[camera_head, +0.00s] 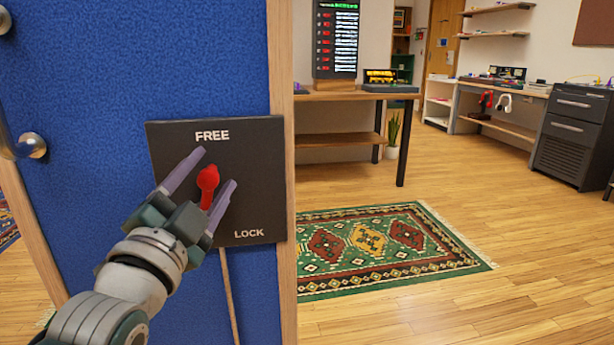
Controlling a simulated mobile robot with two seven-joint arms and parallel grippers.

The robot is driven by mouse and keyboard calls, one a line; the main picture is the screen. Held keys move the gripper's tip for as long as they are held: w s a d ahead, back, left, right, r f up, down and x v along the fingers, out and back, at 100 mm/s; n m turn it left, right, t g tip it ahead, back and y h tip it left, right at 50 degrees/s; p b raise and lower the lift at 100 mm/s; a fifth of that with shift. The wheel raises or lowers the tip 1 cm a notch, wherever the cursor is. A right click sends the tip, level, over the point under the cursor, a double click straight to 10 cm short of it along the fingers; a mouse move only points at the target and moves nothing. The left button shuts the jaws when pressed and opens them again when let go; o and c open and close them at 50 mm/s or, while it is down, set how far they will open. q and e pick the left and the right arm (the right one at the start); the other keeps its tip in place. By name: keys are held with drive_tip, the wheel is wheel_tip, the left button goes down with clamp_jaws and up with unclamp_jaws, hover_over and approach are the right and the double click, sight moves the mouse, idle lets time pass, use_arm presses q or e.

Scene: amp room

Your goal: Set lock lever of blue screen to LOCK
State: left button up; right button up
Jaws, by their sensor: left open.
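The blue screen (75,75) stands at the left, with a light wood post along its right edge. A black plate (262,165) on it reads FREE at the top and LOCK at the lower right. The red lock lever (208,178) sits in the middle of the plate and points up, towards FREE. My left gripper (217,170) is open in front of the plate, with one finger on each side of the lever. Whether a finger touches the lever I cannot tell. The gripper hides the lever's lower part and the plate's lower left. My right gripper is out of view.
A green patterned rug (390,250) lies on the wood floor right of the screen. A wooden table (340,96) with a display stands behind it. A dark drawer cabinet (575,135) and a workbench are at the far right. The floor between is clear.

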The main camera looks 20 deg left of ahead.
use_arm(q)
drive_tip(key=shift+c, duration=0.2)
clamp_jaws()
idle(0.3)
idle(0.9)
